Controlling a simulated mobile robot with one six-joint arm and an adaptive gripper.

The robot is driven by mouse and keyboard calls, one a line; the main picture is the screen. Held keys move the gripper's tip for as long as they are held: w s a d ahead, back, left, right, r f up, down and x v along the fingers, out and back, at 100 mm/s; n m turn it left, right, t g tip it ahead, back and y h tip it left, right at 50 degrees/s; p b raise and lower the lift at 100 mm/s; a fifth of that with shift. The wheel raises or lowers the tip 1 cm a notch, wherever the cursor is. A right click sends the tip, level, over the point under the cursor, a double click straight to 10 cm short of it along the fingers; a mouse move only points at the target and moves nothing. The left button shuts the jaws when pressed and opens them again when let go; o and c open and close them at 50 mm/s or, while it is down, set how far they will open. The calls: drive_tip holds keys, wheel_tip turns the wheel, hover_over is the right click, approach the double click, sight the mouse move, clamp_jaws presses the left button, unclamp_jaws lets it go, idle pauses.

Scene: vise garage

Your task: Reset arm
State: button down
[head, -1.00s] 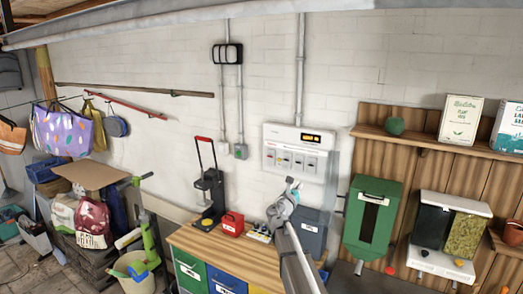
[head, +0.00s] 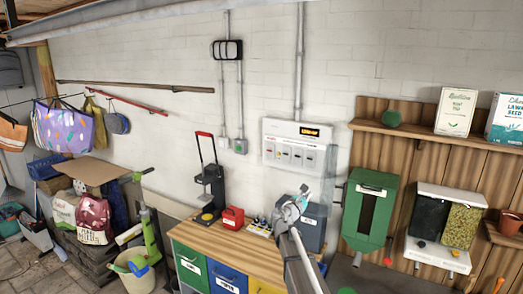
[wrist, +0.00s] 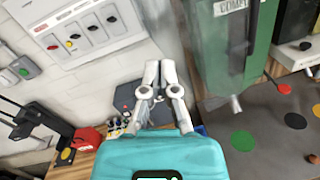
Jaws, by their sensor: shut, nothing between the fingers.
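My gripper (wrist: 161,75) shows at the middle of the wrist view, with its two grey fingers close together and nothing between them. In the head view my gripper (head: 304,192) is at the end of my arm, in front of a dark grey-blue box at the right end of the workbench. The workbench (head: 190,234) has a wooden top and green, blue and yellow drawer fronts. The gripper's fingertips appear clear of the wall and the bench, though exact depth is hard to judge.
A black press with red handle (head: 208,185) and a red box (head: 232,218) stand on the bench. A switch panel (head: 290,146) hangs on the wall. A green dispenser (head: 369,212) hangs at right, beside a two-part dispenser (head: 445,222). Coloured discs (wrist: 243,141) lie on a grey surface.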

drive_tip(key=s+d+f+m+g+y+b, duration=0.1)
drive_tip(key=s+d+f+m+g+b, duration=0.4)
drive_tip(key=s+f+m, duration=0.55)
drive_tip(key=s+d+f+m+g+y+b, duration=0.15)
drive_tip(key=s+f+m+g+b, duration=0.4)
drive_tip(key=f, duration=0.85)
drive_tip(key=s+a+f+m+g+y+b, duration=0.2)
drive_tip(key=s+a+f+m+y+b, duration=0.1)
drive_tip(key=s+f, duration=0.5)
drive_tip(key=s+a+f+m+g+y+b, duration=0.2)
drive_tip(key=s+a+f+m+y+b, duration=0.2)
drive_tip(key=s+f+b, duration=0.4)
drive_tip(key=s+f+m+y, duration=0.1)
drive_tip(key=s+m, duration=0.1)
drive_tip(key=s, duration=0.3)
drive_tip(key=shift+s+f+m, duration=0.15)
drive_tip(key=shift+m, duration=0.15)
drive_tip(key=shift+a+g+y, duration=0.15)
drive_tip(key=shift+g+y, duration=0.1)
